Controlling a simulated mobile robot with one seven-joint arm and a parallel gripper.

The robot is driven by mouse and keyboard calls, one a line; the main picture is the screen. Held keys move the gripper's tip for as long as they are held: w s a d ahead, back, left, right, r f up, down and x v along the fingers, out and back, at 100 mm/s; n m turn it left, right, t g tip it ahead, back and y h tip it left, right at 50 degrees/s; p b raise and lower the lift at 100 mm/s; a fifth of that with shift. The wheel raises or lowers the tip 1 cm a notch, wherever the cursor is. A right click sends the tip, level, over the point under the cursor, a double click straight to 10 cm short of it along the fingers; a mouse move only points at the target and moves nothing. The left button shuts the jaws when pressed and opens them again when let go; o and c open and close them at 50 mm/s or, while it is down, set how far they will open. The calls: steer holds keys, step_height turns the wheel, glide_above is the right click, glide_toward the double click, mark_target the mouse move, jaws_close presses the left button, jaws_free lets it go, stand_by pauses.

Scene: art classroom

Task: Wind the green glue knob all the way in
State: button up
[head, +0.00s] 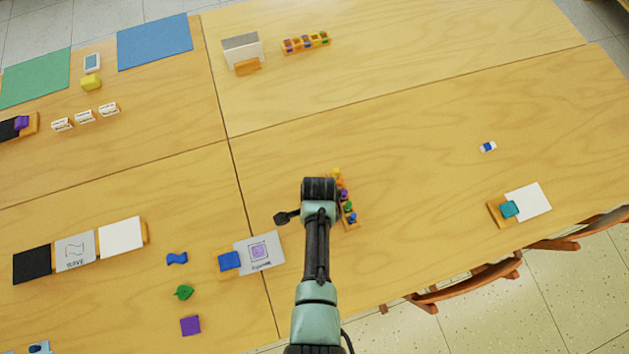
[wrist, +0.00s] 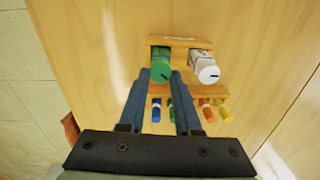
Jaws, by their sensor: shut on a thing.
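In the wrist view, the green glue stick (wrist: 160,54) lies in a wooden holder (wrist: 180,40), its round green knob (wrist: 160,72) facing me. My gripper (wrist: 166,78) has its two blue-grey fingers closed in around the knob, one on each side. A small dark mark shows on the knob face. A white glue stick (wrist: 203,64) with a white knob lies beside it on the right, apart from my fingers. In the head view my arm hides the glue sticks, their holder and my fingertips.
Just below the holder in the wrist view is a wooden rack (wrist: 187,90) of small coloured pieces; it also shows right of my arm in the head view (head: 355,222). A grey card (head: 272,264) with a blue block (head: 229,261) lies left of my arm. The table's right side is mostly clear.

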steer(key=n, duration=0.5)
steer(key=shift+n, duration=0.4)
steer(key=n, duration=0.5)
steer(key=shift+s+n+p, duration=0.1)
steer(key=shift+n+p, duration=0.2)
steer(key=shift+p, duration=0.05)
steer(key=o, duration=1.4)
steer(key=shift+o, duration=0.2)
steer(key=m, duration=1.1)
steer(key=shift+m+p, duration=0.3)
steer(key=shift+p, duration=0.05)
